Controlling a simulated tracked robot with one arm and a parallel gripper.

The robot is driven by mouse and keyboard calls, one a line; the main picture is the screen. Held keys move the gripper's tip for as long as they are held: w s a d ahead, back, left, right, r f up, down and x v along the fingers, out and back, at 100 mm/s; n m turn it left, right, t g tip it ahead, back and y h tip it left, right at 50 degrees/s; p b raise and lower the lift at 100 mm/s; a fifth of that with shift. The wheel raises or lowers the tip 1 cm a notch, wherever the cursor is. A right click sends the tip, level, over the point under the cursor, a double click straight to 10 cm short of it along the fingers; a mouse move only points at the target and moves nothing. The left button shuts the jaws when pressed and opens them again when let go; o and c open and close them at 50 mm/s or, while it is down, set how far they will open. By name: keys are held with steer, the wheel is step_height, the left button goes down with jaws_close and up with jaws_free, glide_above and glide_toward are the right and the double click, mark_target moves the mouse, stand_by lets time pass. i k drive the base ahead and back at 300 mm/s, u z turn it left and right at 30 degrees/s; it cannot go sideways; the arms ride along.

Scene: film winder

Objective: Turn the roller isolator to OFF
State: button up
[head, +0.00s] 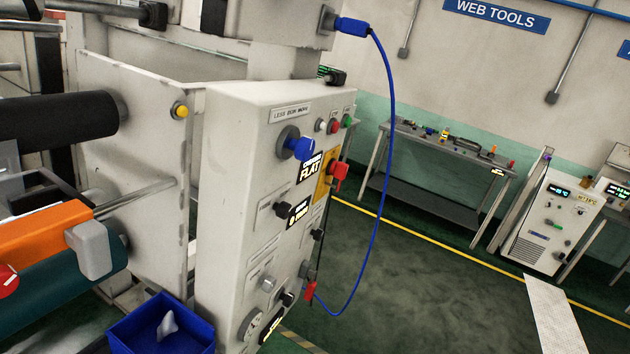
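A pale control cabinet (232,150) stands in the middle of the head view, its control face turned to the right. A red rotary handle (339,173) on a yellow plate (323,186) sits on that face and looks like an isolator. Its lettering and position mark are too small to read, so I cannot tell whether it is at ON or OFF. My gripper is not in view.
A blue knob (300,147) sits under a "LESS BOW MORE" label, beside a "FLAT" display (311,168). A blue cable (392,110) hangs in a loop right of the cabinet. A blue bin (160,330) is below left. Green floor (430,275) is open at right.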

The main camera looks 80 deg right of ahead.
mark_target(339, 171)
steer(key=z, duration=2.4)
steer(key=k, duration=0.45)
steer(key=u, duration=0.5)
steer(key=i, duration=1)
steer(key=z, duration=0.4)
